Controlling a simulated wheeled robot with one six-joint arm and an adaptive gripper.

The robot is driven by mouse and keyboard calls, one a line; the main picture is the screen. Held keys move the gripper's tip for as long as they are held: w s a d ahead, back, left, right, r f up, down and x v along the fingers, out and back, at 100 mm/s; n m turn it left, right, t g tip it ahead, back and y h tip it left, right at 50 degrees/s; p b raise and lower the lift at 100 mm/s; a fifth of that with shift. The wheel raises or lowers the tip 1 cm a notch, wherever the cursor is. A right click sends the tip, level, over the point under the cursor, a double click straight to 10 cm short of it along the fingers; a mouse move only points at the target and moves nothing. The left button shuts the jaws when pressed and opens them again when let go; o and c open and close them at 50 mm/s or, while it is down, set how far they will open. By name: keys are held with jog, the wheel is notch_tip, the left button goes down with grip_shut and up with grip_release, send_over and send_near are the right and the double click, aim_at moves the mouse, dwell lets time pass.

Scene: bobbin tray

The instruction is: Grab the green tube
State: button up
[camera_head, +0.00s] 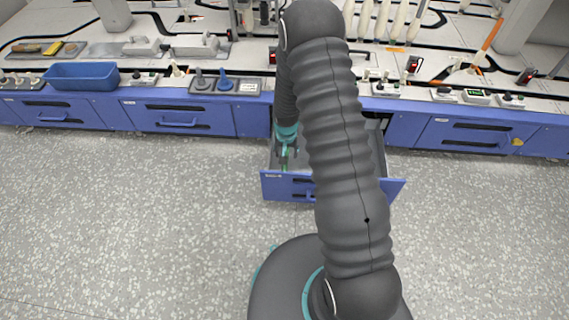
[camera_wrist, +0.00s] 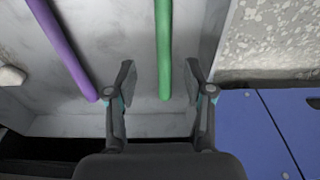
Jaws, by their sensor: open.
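The green tube (camera_wrist: 164,45) runs down from the top edge of the wrist view, inside a grey drawer (camera_wrist: 72,123). Its near end lies between the fingers of my gripper (camera_wrist: 160,82), with a gap on each side. My gripper is open. A purple tube (camera_wrist: 62,48) lies to the left, outside the left finger. In the head view my gripper (camera_head: 285,158) reaches down into the open blue-fronted drawer (camera_head: 290,187). A small bit of green shows by the gripper there, and my arm hides part of the drawer.
The drawer's wall is close beside my right finger, with speckled floor (camera_wrist: 275,35) beyond. A blue bench (camera_head: 180,115) with closed drawers runs along both sides. A blue bin (camera_head: 80,75) and several tools stand on top. The floor in front is clear.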

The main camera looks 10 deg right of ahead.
jog(key=shift+w+a+f, duration=0.1)
jog(key=shift+w+f, duration=0.1)
jog(key=shift+f, duration=0.9)
jog(key=shift+w+d+f, duration=0.1)
jog(key=shift+w+f, duration=0.1)
jog(key=shift+f, duration=0.95)
jog(key=shift+w+a+f, duration=0.1)
jog(key=shift+w+f, duration=0.1)
jog(key=shift+f, duration=0.9)
grip_shut()
